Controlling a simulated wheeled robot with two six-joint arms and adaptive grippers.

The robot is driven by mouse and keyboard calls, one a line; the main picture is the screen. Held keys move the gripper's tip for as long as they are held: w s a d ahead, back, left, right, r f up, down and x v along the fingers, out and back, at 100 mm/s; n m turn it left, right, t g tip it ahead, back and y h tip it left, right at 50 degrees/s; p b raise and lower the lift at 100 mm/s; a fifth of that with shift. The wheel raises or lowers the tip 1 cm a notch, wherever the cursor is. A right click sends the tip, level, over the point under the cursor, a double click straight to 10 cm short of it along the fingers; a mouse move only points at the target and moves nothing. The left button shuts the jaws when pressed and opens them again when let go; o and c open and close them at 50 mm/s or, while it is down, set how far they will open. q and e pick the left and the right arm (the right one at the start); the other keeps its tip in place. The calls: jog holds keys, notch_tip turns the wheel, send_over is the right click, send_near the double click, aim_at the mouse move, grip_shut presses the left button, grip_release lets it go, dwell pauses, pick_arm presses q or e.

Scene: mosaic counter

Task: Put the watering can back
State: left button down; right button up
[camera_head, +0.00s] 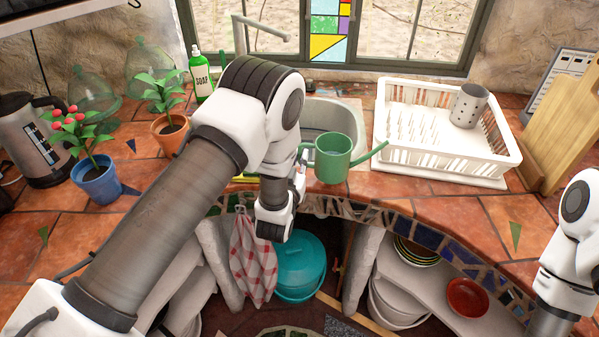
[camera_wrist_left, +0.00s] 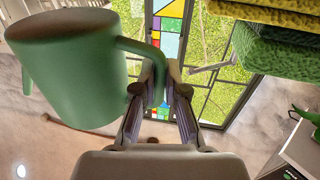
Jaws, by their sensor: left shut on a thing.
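The green watering can (camera_head: 332,160) is in the middle of the head view, upright, in front of the sink near the counter's front edge. Its spout points right and its handle is on the left. My left gripper (camera_head: 300,178) is at the handle side, mostly hidden by my own wrist. In the left wrist view the watering can (camera_wrist_left: 68,70) fills the left side, and its handle runs between the fingers of my left gripper (camera_wrist_left: 160,90), which is shut on it. My right arm shows at the right edge, but its gripper is out of view.
The sink (camera_head: 330,118) lies behind the can. A white dish rack (camera_head: 440,165) with a grey cup (camera_head: 468,105) stands to the right. Potted plants in blue (camera_head: 98,182) and orange (camera_head: 170,133) pots and a green soap bottle (camera_head: 202,80) stand left. Sponges (camera_wrist_left: 285,45) show in the wrist view.

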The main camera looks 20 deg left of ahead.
pick_arm(q)
jog(key=f, duration=0.1)
jog(key=f+b, duration=0.1)
jog(key=f, duration=0.1)
jog(key=shift+s+d, duration=0.15)
jog(key=shift+d, duration=0.05)
jog(key=shift+a+r, duration=0.1)
jog(key=c, duration=1.7)
grip_release()
jog(key=shift+f, duration=0.2)
jog(key=o, duration=0.5)
jog(key=shift+r, duration=0.1)
pick_arm(e)
notch_tip(320, 180, down, 2)
jog(key=shift+s+f, duration=0.1)
